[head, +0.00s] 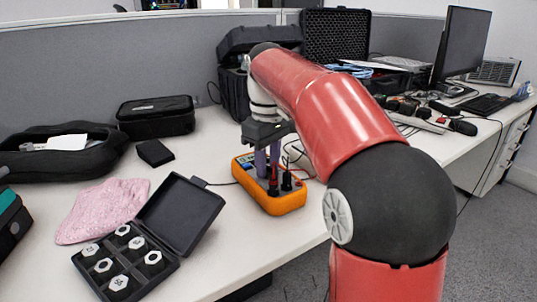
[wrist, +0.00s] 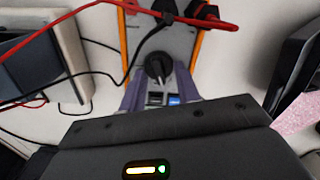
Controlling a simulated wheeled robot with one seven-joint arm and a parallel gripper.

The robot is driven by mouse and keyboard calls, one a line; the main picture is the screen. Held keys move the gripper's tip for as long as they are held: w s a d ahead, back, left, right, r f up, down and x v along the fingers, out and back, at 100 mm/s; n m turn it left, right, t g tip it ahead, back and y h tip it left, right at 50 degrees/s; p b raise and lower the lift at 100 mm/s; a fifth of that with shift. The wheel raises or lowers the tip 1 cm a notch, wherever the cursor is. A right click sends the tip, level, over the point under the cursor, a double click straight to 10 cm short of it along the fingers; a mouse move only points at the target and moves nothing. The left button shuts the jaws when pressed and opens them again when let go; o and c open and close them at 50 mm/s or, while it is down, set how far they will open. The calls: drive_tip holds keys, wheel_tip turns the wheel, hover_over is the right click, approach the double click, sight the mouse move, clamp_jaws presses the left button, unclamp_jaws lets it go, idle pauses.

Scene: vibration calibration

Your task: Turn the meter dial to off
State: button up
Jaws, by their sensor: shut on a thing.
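The meter (head: 284,206) is an orange-edged box with a grey face, lying on the table in the middle of the head view. It also shows at the top of the wrist view (wrist: 139,32). Its round black dial (wrist: 158,66) carries a light pointer line, which points down in the wrist view. My gripper (head: 268,168) reaches down onto the meter. Its purple fingers (wrist: 159,80) stand on either side of the dial and are shut on it. In the head view the dial is hidden by the fingers.
Red and black leads (wrist: 92,8) cross the meter and table, with plugs (head: 286,181) in its near end. An open black case (head: 180,212) of hex weights and a pink cloth (head: 103,208) lie left. A monitor (head: 462,42) stands at the back right.

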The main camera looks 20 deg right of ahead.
drive_tip(key=shift+s+a+n+p, duration=0.1)
drive_tip(key=shift+n+p, duration=0.95)
drive_tip(key=shift+n, duration=1.05)
drive_tip(key=o, duration=1)
drive_tip(key=shift+r+p, duration=0.3)
drive_tip(key=shift+r, duration=3.65)
drive_tip(key=shift+c, duration=0.2)
